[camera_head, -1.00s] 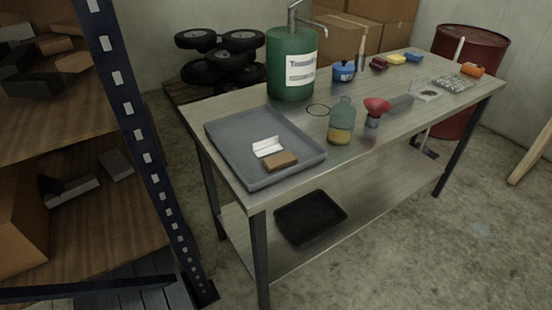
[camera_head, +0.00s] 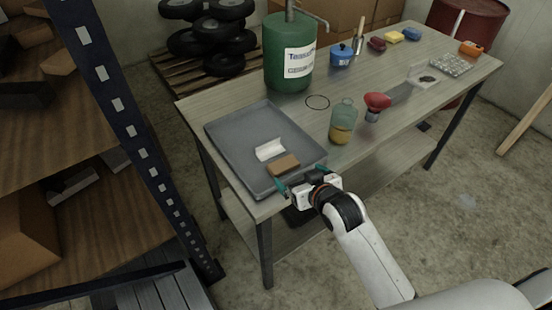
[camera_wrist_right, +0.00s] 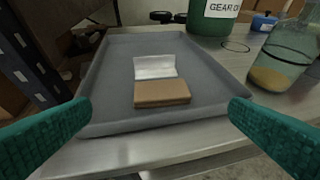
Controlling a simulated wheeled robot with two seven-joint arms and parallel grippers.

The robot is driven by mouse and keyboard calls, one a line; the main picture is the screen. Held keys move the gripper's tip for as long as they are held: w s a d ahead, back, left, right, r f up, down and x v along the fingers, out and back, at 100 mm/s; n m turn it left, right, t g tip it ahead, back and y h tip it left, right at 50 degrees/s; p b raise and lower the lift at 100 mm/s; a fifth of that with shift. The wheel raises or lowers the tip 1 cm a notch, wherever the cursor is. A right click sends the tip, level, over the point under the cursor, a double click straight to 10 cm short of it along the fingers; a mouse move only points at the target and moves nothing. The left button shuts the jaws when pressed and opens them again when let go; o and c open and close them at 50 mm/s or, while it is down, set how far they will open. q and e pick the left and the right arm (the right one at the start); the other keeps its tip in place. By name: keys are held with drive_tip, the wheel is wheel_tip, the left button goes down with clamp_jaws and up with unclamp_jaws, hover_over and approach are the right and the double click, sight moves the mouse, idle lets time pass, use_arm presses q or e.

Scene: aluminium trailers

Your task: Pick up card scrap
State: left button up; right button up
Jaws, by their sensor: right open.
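A folded white piece (camera_head: 270,149), which looks like the card scrap, lies in the grey tray (camera_head: 232,150) at the table's near left end. In the right wrist view the white piece (camera_wrist_right: 155,67) stands partly raised, directly behind a brown block (camera_wrist_right: 162,94). The brown block (camera_head: 284,165) lies close to the tray's front right corner. My right gripper (camera_head: 301,178) is open and empty at that corner, its teal fingers spread wide on either side of the block as seen from the wrist. My left gripper is not in view.
A glass bottle with yellow liquid (camera_head: 342,122) and a red funnel-like item (camera_head: 377,102) stand right of the tray. A green drum (camera_head: 288,55) stands behind it. A shelf rack (camera_head: 120,140) rises at the left. The tray's back half is clear.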

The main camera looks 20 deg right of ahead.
sight(284, 165)
drive_tip(key=x, duration=0.5)
drive_tip(key=shift+w+f+p, duration=0.1)
drive_tip(key=shift+w+p, duration=0.05)
drive_tip(key=shift+p, duration=0.2)
drive_tip(key=shift+f+p+x, duration=0.25)
drive_tip(key=shift+p+x, duration=0.35)
drive_tip(key=shift+x, duration=1.75)
drive_tip(key=shift+w+f, duration=0.3)
drive_tip(key=c, duration=0.8)
